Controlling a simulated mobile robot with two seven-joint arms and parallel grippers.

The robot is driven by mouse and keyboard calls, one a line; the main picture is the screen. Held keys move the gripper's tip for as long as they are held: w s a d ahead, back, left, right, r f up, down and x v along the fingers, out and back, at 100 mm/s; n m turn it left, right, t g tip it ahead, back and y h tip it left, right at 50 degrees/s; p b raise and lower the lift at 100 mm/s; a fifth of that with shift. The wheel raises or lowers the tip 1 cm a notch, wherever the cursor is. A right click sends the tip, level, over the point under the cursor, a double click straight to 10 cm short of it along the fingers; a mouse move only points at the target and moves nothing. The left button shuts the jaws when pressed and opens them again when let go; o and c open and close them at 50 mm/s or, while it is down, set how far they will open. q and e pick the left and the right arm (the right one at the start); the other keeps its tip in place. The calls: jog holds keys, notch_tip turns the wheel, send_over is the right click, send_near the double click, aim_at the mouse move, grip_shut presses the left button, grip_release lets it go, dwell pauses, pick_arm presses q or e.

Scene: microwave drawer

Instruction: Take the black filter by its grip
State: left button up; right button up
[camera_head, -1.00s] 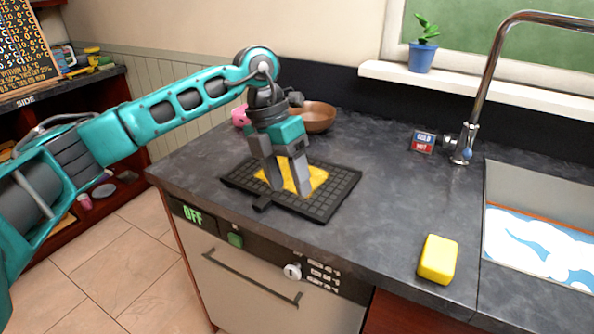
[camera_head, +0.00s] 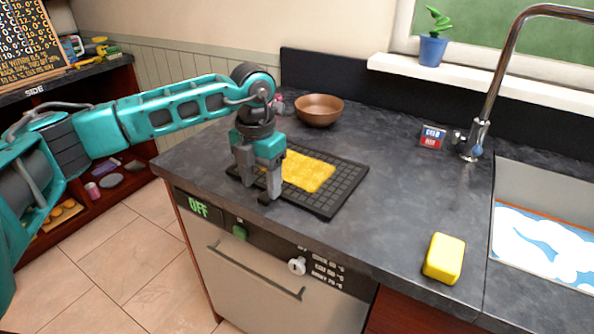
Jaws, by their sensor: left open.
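The black filter (camera_head: 345,186) is a flat gridded tray lying on the dark countertop, with a yellow patch (camera_head: 308,172) on its middle. Its short grip (camera_head: 266,198) sticks out at the front left edge. My left gripper (camera_head: 260,188) points down over that edge, with its fingers apart around or just beside the grip. I cannot tell whether the fingers touch it. The gripper hides the filter's left corner. My right gripper is not in view.
A brown bowl (camera_head: 319,110) stands behind the filter. A yellow sponge (camera_head: 444,259) lies at the front right, beside the sink (camera_head: 541,195) and tap (camera_head: 478,140). An appliance with a green button (camera_head: 239,232) is below the counter edge.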

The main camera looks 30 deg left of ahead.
aim_at(263, 199)
pick_arm(q)
notch_tip(263, 199, down, 3)
jog(key=shift+s+f, duration=0.15)
grip_shut()
dwell(0.5)
